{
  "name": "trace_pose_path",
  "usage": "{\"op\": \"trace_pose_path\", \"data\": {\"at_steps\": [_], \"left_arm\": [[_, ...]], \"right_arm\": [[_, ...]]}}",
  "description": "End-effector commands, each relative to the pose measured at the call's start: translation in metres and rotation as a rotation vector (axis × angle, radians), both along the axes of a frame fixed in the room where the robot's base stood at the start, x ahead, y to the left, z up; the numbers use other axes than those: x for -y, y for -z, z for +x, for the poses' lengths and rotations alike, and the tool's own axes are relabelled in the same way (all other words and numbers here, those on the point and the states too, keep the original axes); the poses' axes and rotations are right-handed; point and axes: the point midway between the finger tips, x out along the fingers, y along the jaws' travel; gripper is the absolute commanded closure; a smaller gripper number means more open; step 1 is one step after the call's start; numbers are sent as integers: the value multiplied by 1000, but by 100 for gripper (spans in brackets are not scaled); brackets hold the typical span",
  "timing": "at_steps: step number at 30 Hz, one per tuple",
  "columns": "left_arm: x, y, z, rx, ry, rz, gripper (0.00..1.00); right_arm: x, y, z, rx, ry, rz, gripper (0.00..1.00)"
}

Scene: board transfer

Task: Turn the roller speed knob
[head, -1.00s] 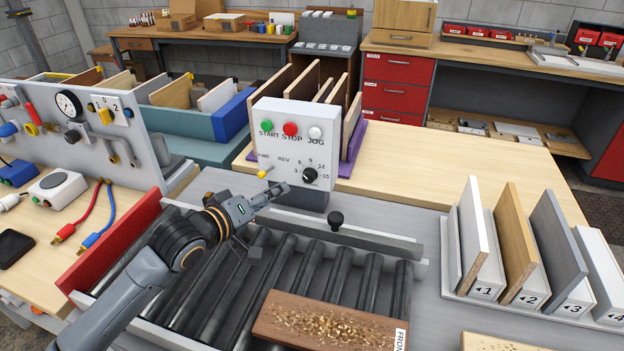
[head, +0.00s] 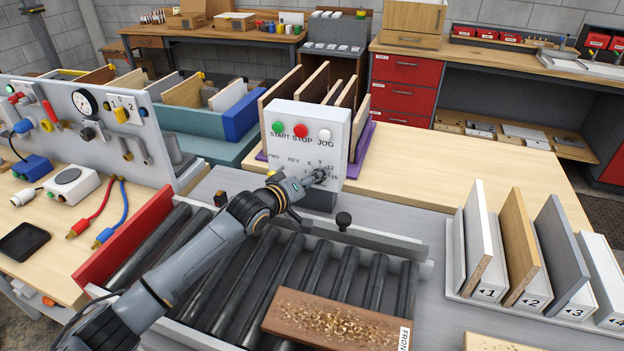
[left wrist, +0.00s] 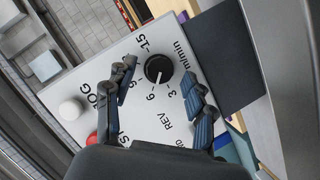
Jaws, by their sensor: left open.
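The roller speed knob is a round black knob (left wrist: 158,69) on the front of a white control box (head: 335,121). A scale in m/min is printed around it. In the head view my gripper mostly covers it. My left gripper (head: 308,181) is open in front of the box. In the left wrist view its two fingers (left wrist: 160,74) stand on either side of the knob, with gaps between. I cannot tell how deep the fingertips reach along the knob. The box also has a green START (head: 278,127), a red STOP (head: 300,131) and a white JOG button (head: 324,135). My right gripper is out of view.
A roller conveyor (head: 345,275) lies below my left arm, with a brown board (head: 325,318) covered in chips on it. A rack of numbered boards (head: 455,277) stands at the right.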

Motion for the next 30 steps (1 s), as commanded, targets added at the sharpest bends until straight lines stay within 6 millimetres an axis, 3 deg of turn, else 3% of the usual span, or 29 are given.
{"op": "trace_pose_path", "data": {"at_steps": [8,16,30], "left_arm": [[1,0,1,1,1,-1,46],[1,0,1,1,1,-1,98],[2,-4,0,31,1,99,100]], "right_arm": [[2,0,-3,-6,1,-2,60],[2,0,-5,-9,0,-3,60],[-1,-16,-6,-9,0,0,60]]}}
